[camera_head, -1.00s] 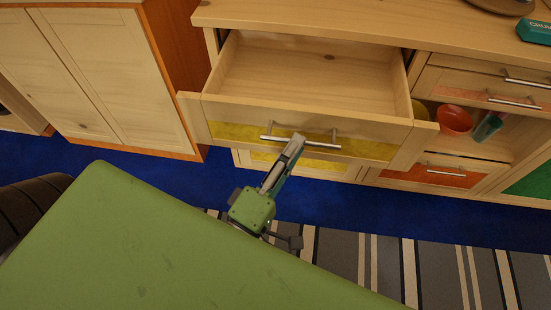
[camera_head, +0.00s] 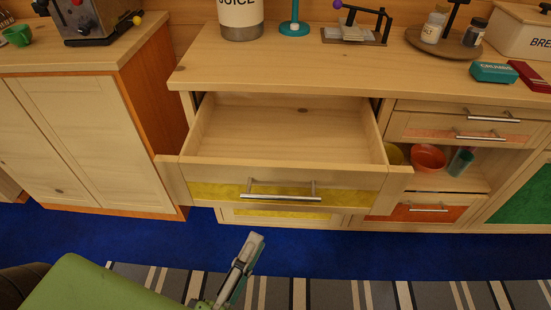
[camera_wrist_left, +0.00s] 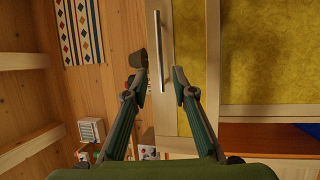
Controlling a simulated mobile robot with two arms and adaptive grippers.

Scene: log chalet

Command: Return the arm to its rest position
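My left gripper (camera_head: 248,252) is in the lower middle of the head view, pointing up toward the cabinet. In the left wrist view its two fingers (camera_wrist_left: 160,82) are spread apart with nothing between them. The open top drawer (camera_head: 217,178) has a yellow front panel and looks empty inside. Its metal handle (camera_head: 280,196) is beyond the gripper, with a gap between them in the head view. The handle also shows past the fingertips in the left wrist view (camera_wrist_left: 158,50). My right gripper is in neither view.
The drawer juts out from the wooden cabinet. The counter (camera_head: 300,68) holds a juice container (camera_head: 240,16), a teal box (camera_head: 494,72) and a tray with jars. An orange bowl (camera_head: 428,157) sits in an open shelf. Blue carpet (camera_head: 130,232) and a striped rug lie below.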

